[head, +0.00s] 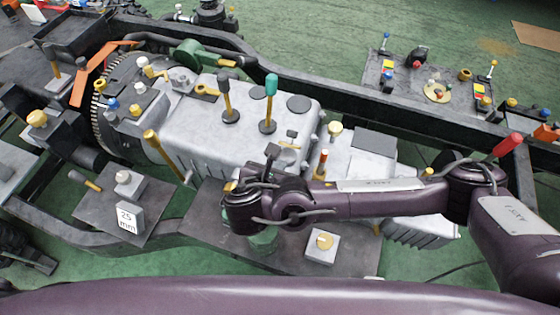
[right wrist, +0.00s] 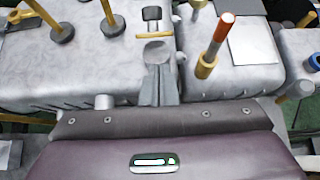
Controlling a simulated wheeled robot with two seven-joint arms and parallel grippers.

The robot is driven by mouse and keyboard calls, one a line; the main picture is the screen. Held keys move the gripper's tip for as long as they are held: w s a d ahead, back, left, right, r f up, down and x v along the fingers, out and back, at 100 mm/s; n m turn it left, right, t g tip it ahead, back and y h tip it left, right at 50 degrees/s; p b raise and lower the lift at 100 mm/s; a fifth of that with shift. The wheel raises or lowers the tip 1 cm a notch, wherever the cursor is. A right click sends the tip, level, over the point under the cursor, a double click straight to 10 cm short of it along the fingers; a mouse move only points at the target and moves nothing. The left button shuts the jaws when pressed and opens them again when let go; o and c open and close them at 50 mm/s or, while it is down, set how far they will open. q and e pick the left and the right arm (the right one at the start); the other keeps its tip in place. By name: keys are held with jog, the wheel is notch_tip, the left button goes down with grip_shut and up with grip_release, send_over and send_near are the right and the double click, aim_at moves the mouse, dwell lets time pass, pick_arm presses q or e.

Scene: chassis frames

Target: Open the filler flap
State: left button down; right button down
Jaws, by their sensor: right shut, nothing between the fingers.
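What looks like the filler flap is a small dark tab (right wrist: 152,14) on a short stem, with a yellow bar (right wrist: 155,34) in front of it, on top of the grey metal housing. In the head view the small dark tab (head: 292,134) and the yellow bar (head: 288,146) show near the housing's right end. I cannot tell if the flap is raised. My right gripper (head: 272,154) is shut and empty, just in front of the yellow bar. In the right wrist view its fingers (right wrist: 158,72) point at the bar; I cannot tell if they touch. My left gripper is out of view.
Two upright levers, one dark-topped (head: 226,95) and one teal-topped (head: 270,100), stand left of my gripper. A red-tipped post (right wrist: 216,42) stands close on the right. A 25 mm block (head: 130,217) sits on a plate at left. Dark chassis rails (head: 330,95) run behind.

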aim_at(291, 138)
jog(key=p+x, duration=0.1)
jog(key=x, duration=0.6)
jog(key=shift+w+f+p, duration=0.15)
jog(key=shift+p, duration=0.15)
